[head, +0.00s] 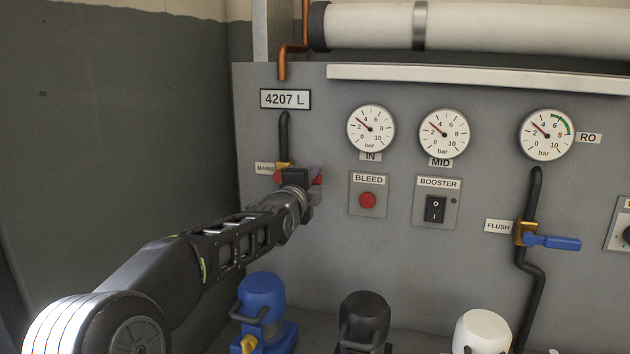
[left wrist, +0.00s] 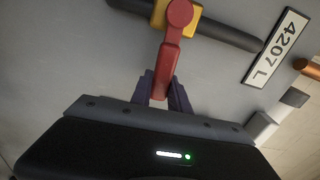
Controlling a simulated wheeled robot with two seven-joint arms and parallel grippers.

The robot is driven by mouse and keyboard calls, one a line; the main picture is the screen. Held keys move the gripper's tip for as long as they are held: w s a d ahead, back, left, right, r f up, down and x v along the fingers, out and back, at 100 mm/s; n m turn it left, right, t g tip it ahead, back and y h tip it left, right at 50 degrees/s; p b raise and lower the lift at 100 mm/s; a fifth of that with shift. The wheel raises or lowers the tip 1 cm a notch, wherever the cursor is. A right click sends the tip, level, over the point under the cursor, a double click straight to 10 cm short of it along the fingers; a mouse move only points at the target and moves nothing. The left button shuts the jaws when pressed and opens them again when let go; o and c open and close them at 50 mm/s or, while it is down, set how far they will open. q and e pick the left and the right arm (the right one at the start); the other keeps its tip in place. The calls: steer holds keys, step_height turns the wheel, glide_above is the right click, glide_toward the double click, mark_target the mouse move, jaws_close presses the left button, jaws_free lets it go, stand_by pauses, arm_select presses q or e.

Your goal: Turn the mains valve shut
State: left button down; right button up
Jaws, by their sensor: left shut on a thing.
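The mains valve has a brass body (head: 283,165) on a black vertical pipe, beside a MAINS label. In the left wrist view the brass body (left wrist: 190,22) carries a red lever (left wrist: 171,48) that lies roughly square across the pipe. My left gripper (head: 312,180) is at the valve, just right of the pipe. In the left wrist view its fingers (left wrist: 161,88) are closed around the free end of the red lever. In the head view the gripper hides most of the lever, with red (head: 277,177) showing at its left. My right gripper is not in view.
The 4207 L display (head: 285,99) is above the valve. The BLEED button (head: 367,200) and BOOSTER switch (head: 435,209) are to its right. A blue FLUSH lever (head: 552,242) is farther right. Blue (head: 262,296), black (head: 364,318) and white (head: 484,331) housings stand below.

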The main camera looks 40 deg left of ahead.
arm_select(q)
steer(key=shift+f+m, duration=0.4)
steer(key=c, duration=1.2)
jaws_free()
steer(key=shift+c, duration=0.2)
steer(key=shift+r, duration=0.1)
steer(key=b+v, duration=0.1)
steer(key=v, duration=0.6)
steer(key=shift+s+d+b, duration=0.15)
steer(key=shift+s+b, duration=0.25)
